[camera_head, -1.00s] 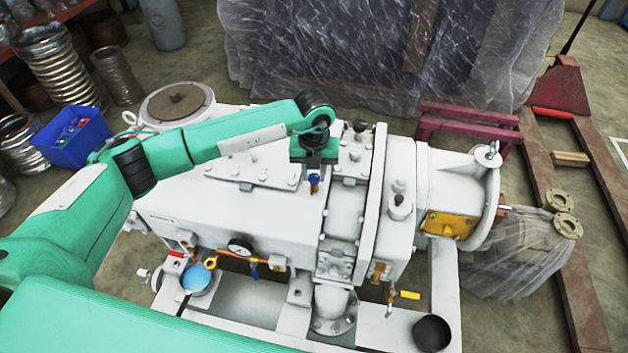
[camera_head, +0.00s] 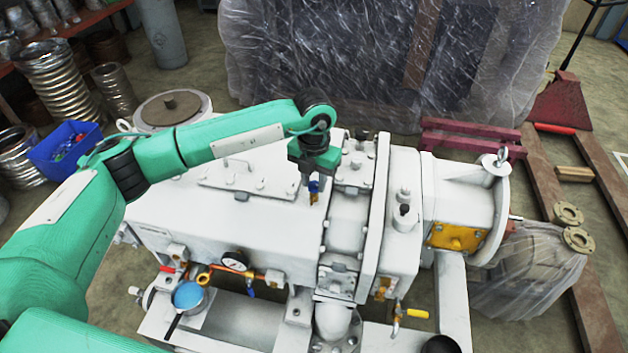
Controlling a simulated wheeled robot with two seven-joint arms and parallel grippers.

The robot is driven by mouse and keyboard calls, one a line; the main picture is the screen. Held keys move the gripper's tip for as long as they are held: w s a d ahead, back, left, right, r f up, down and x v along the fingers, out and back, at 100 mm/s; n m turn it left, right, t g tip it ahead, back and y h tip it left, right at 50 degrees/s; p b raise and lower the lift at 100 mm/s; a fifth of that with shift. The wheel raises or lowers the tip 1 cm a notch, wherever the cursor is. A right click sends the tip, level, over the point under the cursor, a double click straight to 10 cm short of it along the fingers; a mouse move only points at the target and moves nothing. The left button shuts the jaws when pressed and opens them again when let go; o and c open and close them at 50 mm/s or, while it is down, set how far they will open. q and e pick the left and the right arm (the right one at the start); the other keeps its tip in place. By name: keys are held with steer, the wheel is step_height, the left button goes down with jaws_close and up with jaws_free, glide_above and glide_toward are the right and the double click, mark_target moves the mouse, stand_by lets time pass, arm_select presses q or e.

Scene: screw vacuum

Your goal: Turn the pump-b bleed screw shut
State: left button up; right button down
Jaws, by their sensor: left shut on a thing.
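My left arm reaches in from the left over the white pump machine (camera_head: 225,215). My left gripper (camera_head: 312,181) points down at the top of the casing, near the middle of the picture. No label naming the pump is readable. My right gripper is not in view.
A yellow-handled valve (camera_head: 416,313) is at the front right. A blue bin (camera_head: 68,149) stands on the left. A plastic-wrapped load (camera_head: 390,60) stands behind.

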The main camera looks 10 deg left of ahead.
mark_target(314, 184)
arm_select(q)
steer(key=o, duration=0.9)
steer(key=shift+o, duration=0.4)
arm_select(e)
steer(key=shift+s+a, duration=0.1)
arm_select(q)
steer(key=shift+r, duration=0.35)
step_height(314, 184, up, 13)
steer(key=b, duration=0.2)
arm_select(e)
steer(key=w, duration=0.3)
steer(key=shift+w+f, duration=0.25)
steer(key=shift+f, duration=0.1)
